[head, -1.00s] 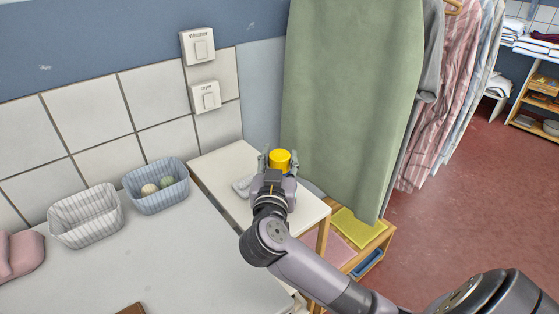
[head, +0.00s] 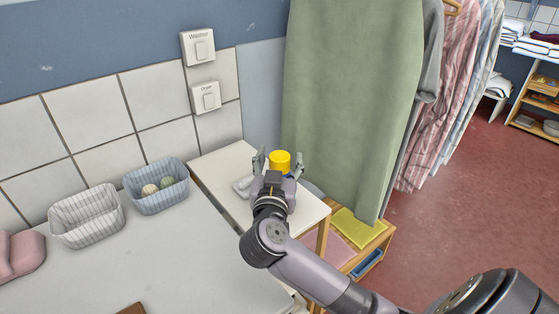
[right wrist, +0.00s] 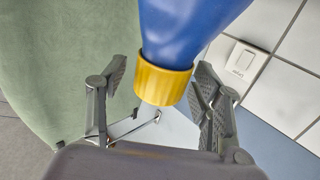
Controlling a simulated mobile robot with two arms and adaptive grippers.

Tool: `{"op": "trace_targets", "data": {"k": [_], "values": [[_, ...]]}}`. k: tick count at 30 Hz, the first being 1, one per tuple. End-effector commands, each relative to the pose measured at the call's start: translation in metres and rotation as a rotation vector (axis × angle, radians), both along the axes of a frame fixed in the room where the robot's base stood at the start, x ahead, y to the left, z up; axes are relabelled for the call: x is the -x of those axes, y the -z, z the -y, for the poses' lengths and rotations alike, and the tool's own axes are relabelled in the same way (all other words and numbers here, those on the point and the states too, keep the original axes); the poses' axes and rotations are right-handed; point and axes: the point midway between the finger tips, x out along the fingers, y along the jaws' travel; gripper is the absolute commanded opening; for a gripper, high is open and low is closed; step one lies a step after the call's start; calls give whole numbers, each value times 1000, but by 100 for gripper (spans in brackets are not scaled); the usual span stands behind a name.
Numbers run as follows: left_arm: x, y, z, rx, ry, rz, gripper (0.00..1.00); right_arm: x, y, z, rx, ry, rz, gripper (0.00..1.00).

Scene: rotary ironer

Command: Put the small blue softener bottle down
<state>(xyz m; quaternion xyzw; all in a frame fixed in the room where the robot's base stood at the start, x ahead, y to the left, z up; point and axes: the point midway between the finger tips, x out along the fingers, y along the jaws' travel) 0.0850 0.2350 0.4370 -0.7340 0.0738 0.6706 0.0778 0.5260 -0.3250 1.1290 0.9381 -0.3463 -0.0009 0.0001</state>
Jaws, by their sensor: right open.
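The small blue softener bottle shows in the right wrist view as a blue body (right wrist: 185,28) with a yellow cap (right wrist: 163,82). My right gripper (head: 279,159) is open, with one finger on each side of the bottle. A gap shows at the left finger in the right wrist view; contact at the right finger is unclear. My left gripper is not in view.
A small grey-white object (head: 242,186) lies on the side table left of my gripper. A green cloth (head: 345,90) hangs close behind and to the right. Two baskets, one white (head: 85,220) and one blue-grey (head: 158,196), stand on the counter (head: 165,265) at left.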

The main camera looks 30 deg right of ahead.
Motion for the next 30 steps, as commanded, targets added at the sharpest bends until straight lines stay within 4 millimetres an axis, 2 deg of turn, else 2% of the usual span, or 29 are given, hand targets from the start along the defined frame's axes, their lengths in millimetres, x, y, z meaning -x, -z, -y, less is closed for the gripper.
{"op": "trace_targets", "data": {"k": [5,18,24,30], "values": [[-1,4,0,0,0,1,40,12,0,-11,-4,-3,0,59],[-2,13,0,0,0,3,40,79,-1,-68,-4,-3,0,59],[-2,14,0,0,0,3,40,91,-2,-77,-2,0,1,59],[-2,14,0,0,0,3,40,92,-2,-78,-1,0,1,59]]}}
